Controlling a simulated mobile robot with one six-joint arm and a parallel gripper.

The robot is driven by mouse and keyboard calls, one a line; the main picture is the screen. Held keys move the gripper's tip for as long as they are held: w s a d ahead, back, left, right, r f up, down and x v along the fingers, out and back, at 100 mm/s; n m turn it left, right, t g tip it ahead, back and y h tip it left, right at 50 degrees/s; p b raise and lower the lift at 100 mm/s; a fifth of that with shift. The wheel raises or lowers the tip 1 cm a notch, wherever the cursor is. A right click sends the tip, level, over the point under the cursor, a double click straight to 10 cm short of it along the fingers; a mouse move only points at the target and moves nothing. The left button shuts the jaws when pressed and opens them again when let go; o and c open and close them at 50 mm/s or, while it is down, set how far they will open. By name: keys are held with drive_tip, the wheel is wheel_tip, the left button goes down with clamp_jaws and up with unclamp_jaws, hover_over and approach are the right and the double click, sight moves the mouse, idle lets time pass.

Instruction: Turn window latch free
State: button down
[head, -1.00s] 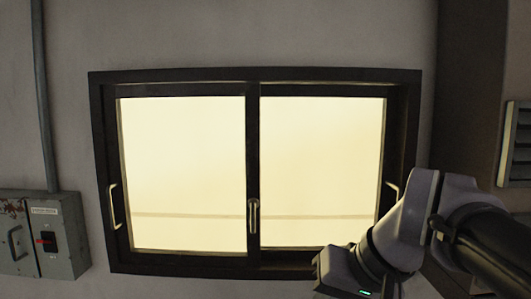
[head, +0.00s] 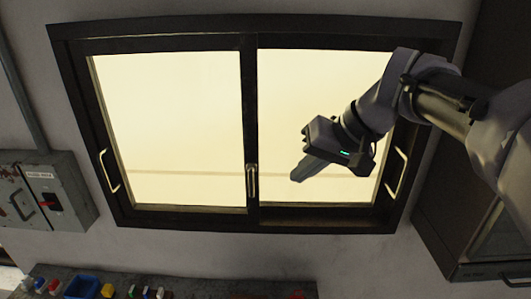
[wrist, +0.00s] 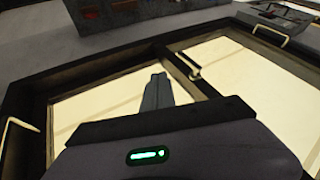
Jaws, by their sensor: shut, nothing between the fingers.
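The window latch (head: 252,181) is a small pale lever on the dark middle bar of a two-pane window. It hangs roughly along the bar in the head view. It also shows in the wrist view (wrist: 189,66), just beyond and right of my fingertips. My gripper (head: 297,177) is in front of the right pane, right of the latch and apart from it. Its fingers are together and empty, and they point down and left toward the middle bar. The fingers also show in the wrist view (wrist: 157,80) against the bright pane. Nothing hides the latch.
Pale pull handles stand on the left (head: 109,171) and right (head: 397,172) window sides. A switch box (head: 45,200) is on the left wall. A workbench (head: 220,289) with a blue bin (head: 82,287) lies below. A dark cabinet (head: 465,235) is at the right.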

sight(252, 180)
drive_tip(key=w+a+f+p, duration=0.1)
drive_tip(key=w+a+f, duration=0.1)
drive_tip(key=a+f, duration=0.3)
drive_tip(key=shift+w+a+p, duration=0.3)
drive_tip(key=shift+a, duration=0.7)
drive_tip(key=shift+f+b, duration=0.1)
drive_tip(key=shift+b, duration=0.2)
drive_tip(key=shift+f+y+b, duration=0.1)
drive_tip(key=shift+y+b, duration=0.3)
drive_tip(key=shift+b, duration=0.3)
